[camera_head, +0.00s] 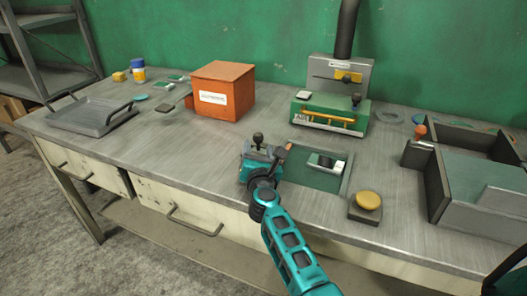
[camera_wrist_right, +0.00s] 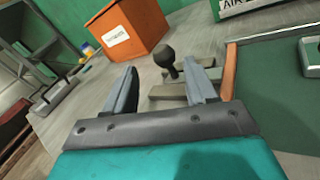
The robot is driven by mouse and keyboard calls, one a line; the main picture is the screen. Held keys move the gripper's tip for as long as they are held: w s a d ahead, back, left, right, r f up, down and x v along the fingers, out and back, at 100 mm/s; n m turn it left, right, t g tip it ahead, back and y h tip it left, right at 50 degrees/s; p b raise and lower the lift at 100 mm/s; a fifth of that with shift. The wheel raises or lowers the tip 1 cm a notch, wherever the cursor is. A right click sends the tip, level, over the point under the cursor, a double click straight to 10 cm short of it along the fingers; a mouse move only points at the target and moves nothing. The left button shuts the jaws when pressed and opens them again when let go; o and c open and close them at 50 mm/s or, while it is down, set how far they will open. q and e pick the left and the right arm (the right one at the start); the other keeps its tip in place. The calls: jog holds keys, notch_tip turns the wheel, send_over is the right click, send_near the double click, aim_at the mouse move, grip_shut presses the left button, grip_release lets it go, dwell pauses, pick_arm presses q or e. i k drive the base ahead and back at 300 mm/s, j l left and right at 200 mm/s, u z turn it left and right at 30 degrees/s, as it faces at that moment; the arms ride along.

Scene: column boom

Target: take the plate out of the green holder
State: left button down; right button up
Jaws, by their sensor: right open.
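My right gripper (camera_head: 265,154) is open over the front middle of the bench. Its two grey fingers also show in the wrist view (camera_wrist_right: 162,78), spread apart with nothing clamped. A dark round knob (camera_head: 258,138) stands just beyond the fingertips; in the wrist view the knob (camera_wrist_right: 168,60) shows in the gap between them. Grey flat pieces (camera_wrist_right: 172,90) lie under it, partly hidden by the gripper; I cannot tell whether they are the plate. A green block (camera_head: 313,111) with an orange bar and a label stands farther back, possibly the green holder. My left gripper is not in view.
An orange box (camera_head: 222,92) stands left of the green block. A grey tray (camera_head: 92,116) lies at the left. A green recessed area (camera_head: 325,180) is right of my gripper, beside a yellow button (camera_head: 368,200). A dark-walled fixture (camera_head: 470,180) fills the right.

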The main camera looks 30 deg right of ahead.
aim_at(326, 165)
jog(key=k+j, duration=0.3)
jog(key=k, duration=0.15)
jog(key=k+j, duration=0.25)
jog(key=k, duration=0.25)
